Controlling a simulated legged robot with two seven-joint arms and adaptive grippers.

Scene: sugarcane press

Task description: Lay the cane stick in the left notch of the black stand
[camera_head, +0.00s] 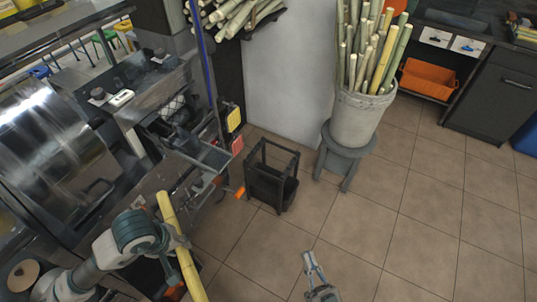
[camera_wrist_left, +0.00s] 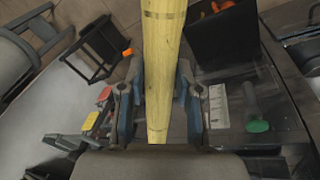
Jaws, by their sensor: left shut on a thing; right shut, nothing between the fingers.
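The cane stick (camera_head: 188,267) is a yellow pole, held tilted in my left gripper (camera_head: 178,241) in front of the press machine. In the left wrist view the cane stick (camera_wrist_left: 165,55) runs between the two fingers of the left gripper (camera_wrist_left: 158,100), which are shut on it. The black stand (camera_head: 271,176) is an open frame on the tiled floor, right of the left gripper and apart from it. Its notches are too small to make out. My right gripper (camera_head: 309,260) is shut and empty over the floor, below and right of the stand.
The steel press machine (camera_head: 170,150) fills the left side. A grey bucket (camera_head: 361,117) full of canes stands on a grey stool (camera_head: 347,153) right of the black stand. An orange crate (camera_head: 429,78) sits on a shelf behind. The tiled floor at the right is clear.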

